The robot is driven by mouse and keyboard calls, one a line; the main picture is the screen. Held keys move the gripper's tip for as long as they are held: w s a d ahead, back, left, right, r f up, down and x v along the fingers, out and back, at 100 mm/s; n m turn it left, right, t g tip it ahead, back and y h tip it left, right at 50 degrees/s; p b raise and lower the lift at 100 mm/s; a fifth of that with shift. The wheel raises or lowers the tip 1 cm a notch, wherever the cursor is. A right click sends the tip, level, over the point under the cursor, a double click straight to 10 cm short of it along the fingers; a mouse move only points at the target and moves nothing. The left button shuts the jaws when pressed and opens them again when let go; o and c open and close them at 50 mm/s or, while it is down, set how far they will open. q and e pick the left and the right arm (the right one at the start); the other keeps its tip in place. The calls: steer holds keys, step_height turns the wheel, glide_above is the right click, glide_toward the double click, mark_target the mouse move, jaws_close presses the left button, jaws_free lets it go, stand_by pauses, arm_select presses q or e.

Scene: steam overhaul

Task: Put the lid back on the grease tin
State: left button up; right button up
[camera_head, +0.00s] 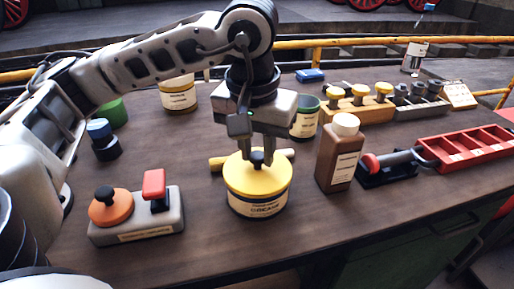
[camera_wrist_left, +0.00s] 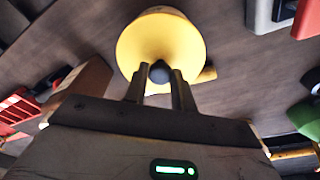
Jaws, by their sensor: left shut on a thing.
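The grease tin (camera_head: 257,206) stands upright on the workbench, with its label facing me. Its yellow lid (camera_head: 240,178) sits over the top of the tin and looks level; I cannot tell whether it is fully seated. My left gripper (camera_head: 257,160) points down from above and is shut on the lid's dark knob. In the left wrist view the knob (camera_wrist_left: 159,72) is between the two fingers, with the yellow lid (camera_wrist_left: 150,42) spread out beyond it. My right gripper is not in view.
A brown bottle (camera_head: 340,155) stands close right of the tin. A wooden-handled object (camera_head: 219,163) lies behind it. A grey base (camera_head: 160,228) with orange and red parts sits left. A red tray (camera_head: 465,148) lies at right. Bare bench lies in front of the tin.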

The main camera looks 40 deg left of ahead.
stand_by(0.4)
arm_select(q)
steer(key=o, duration=1.5)
steer(key=shift+o, duration=0.2)
steer(key=shift+r+p, duration=2.15)
steer(key=shift+r, duration=1.35)
jaws_close()
